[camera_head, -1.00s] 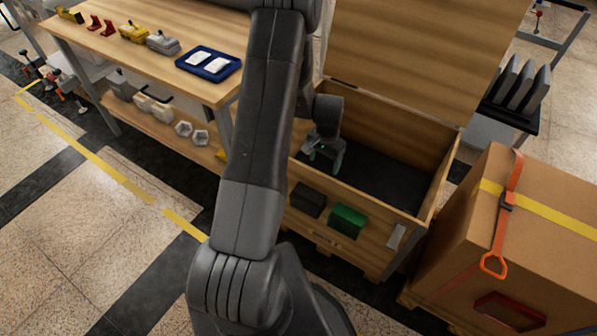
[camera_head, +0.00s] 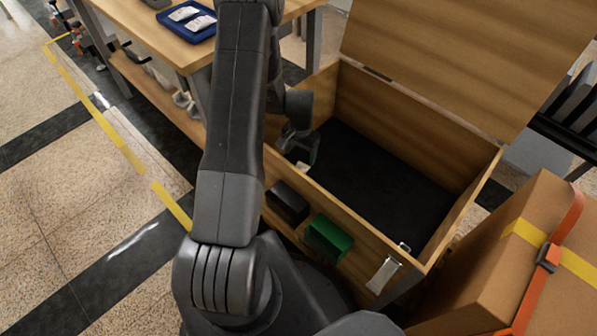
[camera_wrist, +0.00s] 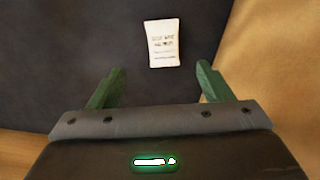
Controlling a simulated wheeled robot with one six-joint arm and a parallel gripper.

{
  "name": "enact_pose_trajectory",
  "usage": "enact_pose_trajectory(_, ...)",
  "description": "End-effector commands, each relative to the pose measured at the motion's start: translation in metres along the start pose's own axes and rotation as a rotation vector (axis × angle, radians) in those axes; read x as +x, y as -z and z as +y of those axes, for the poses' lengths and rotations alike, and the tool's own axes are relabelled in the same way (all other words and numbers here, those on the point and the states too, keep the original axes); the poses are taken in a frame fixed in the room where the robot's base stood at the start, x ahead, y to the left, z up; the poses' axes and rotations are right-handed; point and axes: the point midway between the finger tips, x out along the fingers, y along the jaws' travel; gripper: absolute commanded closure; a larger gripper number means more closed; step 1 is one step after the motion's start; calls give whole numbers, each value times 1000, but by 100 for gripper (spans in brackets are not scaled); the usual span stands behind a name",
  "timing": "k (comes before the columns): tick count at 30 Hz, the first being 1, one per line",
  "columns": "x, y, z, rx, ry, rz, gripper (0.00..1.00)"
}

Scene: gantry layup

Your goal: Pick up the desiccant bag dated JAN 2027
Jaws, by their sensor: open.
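A white desiccant bag with printed text (camera_wrist: 163,43) lies on the dark floor of the wooden crate in the wrist view. Its print is too blurred for me to read the date. A small part of a white bag (camera_head: 303,167) shows in the head view below my gripper (camera_head: 303,150). In the wrist view my gripper (camera_wrist: 160,88) has its two green fingers apart and empty, with the bag ahead of and between them. Two more white bags (camera_head: 184,13) lie in the blue tray (camera_head: 192,36) on the workbench.
The open wooden crate (camera_head: 468,222) has its lid raised at the back. A green box (camera_head: 328,238) and a black box (camera_head: 288,203) are on its front. A strapped cardboard box (camera_head: 495,245) stands at right. The crate's right floor is clear.

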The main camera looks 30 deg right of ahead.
Motion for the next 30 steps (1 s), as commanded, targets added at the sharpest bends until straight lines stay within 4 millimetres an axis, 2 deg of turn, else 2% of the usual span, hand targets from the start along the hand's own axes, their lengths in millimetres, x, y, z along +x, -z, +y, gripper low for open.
enact_pose_trajectory(1, 14, -1, 0, 0, -1, -3, 27)
enact_pose_trajectory(3, 26, 0, 0, 0, -1, -2, 27)
enact_pose_trajectory(6, 38, 0, 0, 0, 0, -1, 27)
enact_pose_trajectory(14, 53, 2, -2, 0, 0, 0, 27)
enact_pose_trajectory(22, 92, 6, -6, 0, 0, -1, 27)
enact_pose_trajectory(30, 96, 7, -6, 0, 1, 1, 27)
